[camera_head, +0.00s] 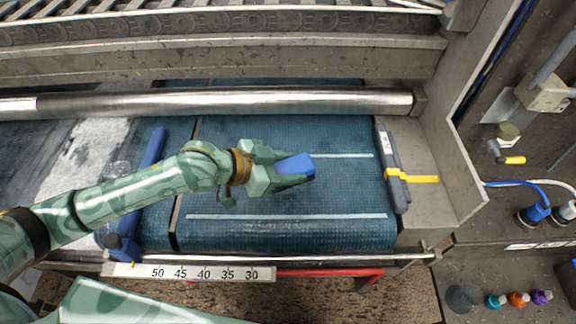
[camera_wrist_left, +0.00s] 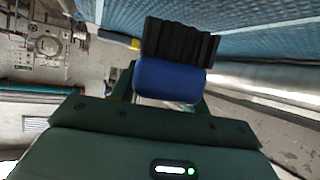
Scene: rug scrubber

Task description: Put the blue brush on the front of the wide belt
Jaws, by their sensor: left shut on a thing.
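The blue brush (camera_head: 297,165) is held in the jaws of my left gripper (camera_head: 293,170), over the middle of the wide blue-green belt (camera_head: 235,137) in the head view. In the left wrist view the brush (camera_wrist_left: 168,80) shows a blue back and a block of black bristles (camera_wrist_left: 180,44). My left gripper (camera_wrist_left: 160,98) is shut on its blue body. The bristles are apart from the belt surface (camera_wrist_left: 245,20) as far as this view shows. The belt carries two pale cross lines. My right gripper is out of view.
A steel roller (camera_head: 230,102) crosses behind the belt. A dark grey bar with a yellow strap (camera_head: 394,175) lies along its right edge, and a blue bar (camera_head: 143,184) at its left. A numbered scale (camera_head: 203,273) and rail run along the front. The belt's front part is clear.

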